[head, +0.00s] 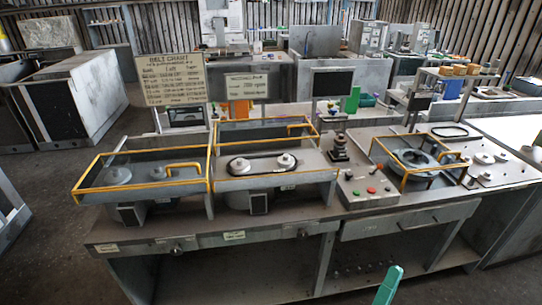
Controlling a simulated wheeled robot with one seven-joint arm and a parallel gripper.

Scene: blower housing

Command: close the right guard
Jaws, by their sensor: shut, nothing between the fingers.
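Yellow-edged guards sit along the bench. The rightmost guard (403,184) frames a round grey housing (412,158) and has a yellow handle at its right; I cannot tell for sure whether it is fully down. The middle guard (265,121) stands raised at the back of its bay, its handle at the upper right, with two pulleys and a belt (262,163) exposed in front. The left guard (140,188) lies over its pulleys. My gripper (390,280) shows only as a green tip at the bottom edge, shut and empty, in front of the bench and apart from all the guards.
A control box (368,190) with red and green buttons stands between the middle and right bays. Signs (172,80) and a dark screen (332,83) rise behind the bench. The bench front (265,235) has a drawer and open shelf. Floor at left is clear.

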